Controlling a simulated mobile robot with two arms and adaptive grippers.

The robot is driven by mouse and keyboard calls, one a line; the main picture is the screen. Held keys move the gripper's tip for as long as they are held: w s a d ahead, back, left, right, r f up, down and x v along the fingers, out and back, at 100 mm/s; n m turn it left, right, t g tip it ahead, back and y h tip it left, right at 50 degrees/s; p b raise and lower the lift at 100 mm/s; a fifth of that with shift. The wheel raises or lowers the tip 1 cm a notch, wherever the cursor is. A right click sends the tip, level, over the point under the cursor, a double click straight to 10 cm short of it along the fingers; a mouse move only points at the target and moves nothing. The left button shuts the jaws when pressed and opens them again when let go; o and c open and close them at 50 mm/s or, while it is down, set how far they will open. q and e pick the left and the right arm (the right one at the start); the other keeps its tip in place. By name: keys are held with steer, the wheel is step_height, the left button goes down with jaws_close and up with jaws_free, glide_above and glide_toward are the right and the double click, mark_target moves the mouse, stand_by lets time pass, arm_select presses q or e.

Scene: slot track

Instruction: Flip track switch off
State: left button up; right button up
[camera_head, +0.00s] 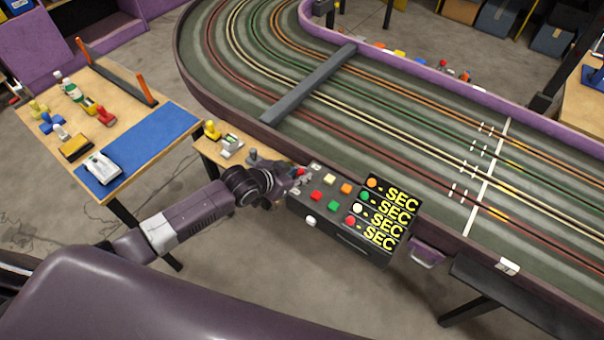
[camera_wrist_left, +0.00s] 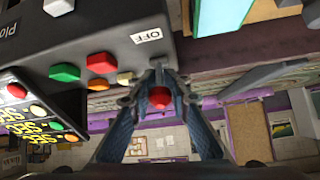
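The black control box (camera_head: 324,222) stands against the near edge of the slot track. Its track switch has a red round tip, seen in the left wrist view (camera_wrist_left: 160,97). A white "OFF" label (camera_wrist_left: 147,36) is on the box beside the switch. My left gripper (camera_head: 293,177) is at the box's left end. In the left wrist view its fingertips (camera_wrist_left: 161,76) are drawn close together around the switch, with the red tip between the fingers. The stem and the exact contact are mostly hidden. My right gripper is not in view.
Coloured buttons (camera_head: 331,180) and yellow "SEC" displays (camera_head: 380,239) are on the box, right of my gripper. A small shelf (camera_head: 208,148) with toys is to its left. A wooden table (camera_head: 45,105) with a blue mat (camera_head: 163,135) stands farther left. The slot track (camera_head: 420,115) fills the back.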

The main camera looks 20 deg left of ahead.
arm_select(q)
steer(key=o, duration=0.5)
steer(key=shift+c, duration=0.2)
steer(key=shift+s+a, duration=0.1)
steer(key=v, duration=1.2)
steer(key=s+a+f+n+g+y, duration=0.1)
steer(key=s+a+f, duration=0.25)
steer(key=f, duration=0.55)
steer(key=s+a+f+n+g+y+b, duration=0.15)
steer(key=a+f, duration=0.25)
steer(key=f, duration=0.6)
steer(key=s+a+f+n+y, duration=0.1)
steer(key=s+a+f+y, duration=0.15)
steer(key=f, duration=0.65)
steer(key=s+f+g, duration=0.3)
steer(key=s+f, duration=1)
steer(key=s, duration=0.2)
steer(key=s+d+f+g, duration=0.1)
steer(key=s+d+f, duration=0.2)
steer(key=s, duration=0.6)
steer(key=s+d+f+g, duration=0.1)
steer(key=s+d+f, duration=0.2)
steer(key=s, duration=0.7)
steer(key=shift+s+d+f+h, duration=0.25)
steer(key=shift+s+f+h, duration=0.05)
steer(key=shift+f, duration=0.15)
